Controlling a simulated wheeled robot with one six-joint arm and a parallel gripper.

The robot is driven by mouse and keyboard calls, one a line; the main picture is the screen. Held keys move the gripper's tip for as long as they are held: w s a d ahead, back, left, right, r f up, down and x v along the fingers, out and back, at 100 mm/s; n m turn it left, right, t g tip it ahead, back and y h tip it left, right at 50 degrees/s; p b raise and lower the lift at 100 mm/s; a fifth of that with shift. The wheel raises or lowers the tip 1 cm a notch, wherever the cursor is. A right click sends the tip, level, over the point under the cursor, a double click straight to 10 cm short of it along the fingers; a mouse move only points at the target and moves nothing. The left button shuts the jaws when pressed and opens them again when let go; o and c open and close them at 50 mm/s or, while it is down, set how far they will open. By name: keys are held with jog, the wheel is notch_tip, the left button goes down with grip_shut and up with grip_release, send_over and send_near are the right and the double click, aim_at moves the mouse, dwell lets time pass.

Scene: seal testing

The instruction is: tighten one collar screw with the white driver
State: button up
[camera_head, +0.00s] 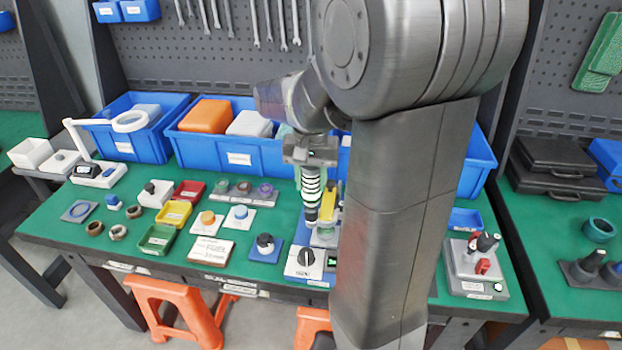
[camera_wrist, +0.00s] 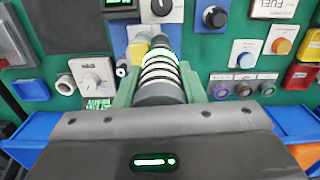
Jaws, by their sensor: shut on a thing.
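My gripper (camera_head: 311,168) is shut on the white driver (camera_head: 311,188), a white-and-black banded cylinder that hangs upright with its dark lower end down. In the wrist view, the green fingers of my gripper (camera_wrist: 162,86) stand on both sides of the driver (camera_wrist: 160,73). In the head view the driver's lower end is above or at a fixture with a yellow part (camera_head: 327,205), behind a white box with a black knob (camera_head: 303,262). I cannot tell whether the tip touches anything. The collar and its screws cannot be made out; the driver and my arm cover much of that spot.
Blue bins (camera_head: 232,150) line the back. Small red, yellow and green trays (camera_head: 157,240), button blocks and a FUEL sign (camera_head: 212,249) stand left of the fixture. A grey device with a red switch (camera_head: 474,268) stands at the right. My arm hides the bench centre right.

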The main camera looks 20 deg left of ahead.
dwell(0.5)
jog(key=shift+r+p, duration=2.25)
jog(key=shift+r, duration=0.3)
